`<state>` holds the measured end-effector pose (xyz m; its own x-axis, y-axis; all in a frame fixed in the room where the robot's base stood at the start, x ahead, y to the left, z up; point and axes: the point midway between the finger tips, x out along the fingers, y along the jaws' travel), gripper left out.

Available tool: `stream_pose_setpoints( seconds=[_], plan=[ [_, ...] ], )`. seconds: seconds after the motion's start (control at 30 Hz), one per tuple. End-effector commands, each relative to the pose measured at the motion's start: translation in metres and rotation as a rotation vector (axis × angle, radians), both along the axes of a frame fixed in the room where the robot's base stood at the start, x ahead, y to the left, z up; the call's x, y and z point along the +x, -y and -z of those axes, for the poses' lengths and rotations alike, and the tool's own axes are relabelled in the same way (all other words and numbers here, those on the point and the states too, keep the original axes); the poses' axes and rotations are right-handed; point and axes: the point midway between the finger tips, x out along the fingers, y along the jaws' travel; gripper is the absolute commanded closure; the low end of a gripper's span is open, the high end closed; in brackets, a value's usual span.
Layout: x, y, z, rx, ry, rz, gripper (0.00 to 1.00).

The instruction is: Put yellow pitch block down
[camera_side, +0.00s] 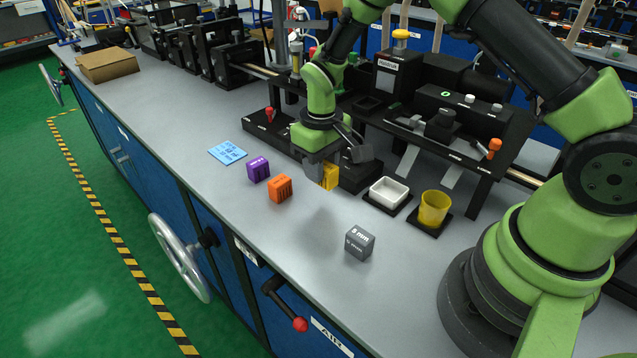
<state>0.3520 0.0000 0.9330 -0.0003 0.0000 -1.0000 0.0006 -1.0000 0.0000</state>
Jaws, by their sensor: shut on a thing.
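The yellow pitch block (330,177) is at my gripper (322,170), which is shut on it. Part of the block is hidden behind the gripper's jaw. The block appears to be just above the grey bench top (285,230), with a soft shadow below and in front of it. Whether it touches the bench I cannot tell.
An orange block (280,189) and a purple block (258,169) stand left of my gripper, near a blue card (228,152). A grey block (359,243) stands in front. A white dish (389,191) and a yellow cup (434,208) are to the right. Black machinery (440,120) stands behind.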

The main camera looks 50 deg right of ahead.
Motion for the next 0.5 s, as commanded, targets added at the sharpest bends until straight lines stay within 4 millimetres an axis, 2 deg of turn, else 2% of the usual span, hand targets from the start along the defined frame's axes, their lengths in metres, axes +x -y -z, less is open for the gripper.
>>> stream_pose_setpoints(
  seconds=[0.3,0.5],
  plan=[
    [0.000,0.000,0.042,0.000,-0.001,0.001,1.00],
    [0.000,0.000,0.044,0.000,0.002,0.000,1.00]
  ],
)
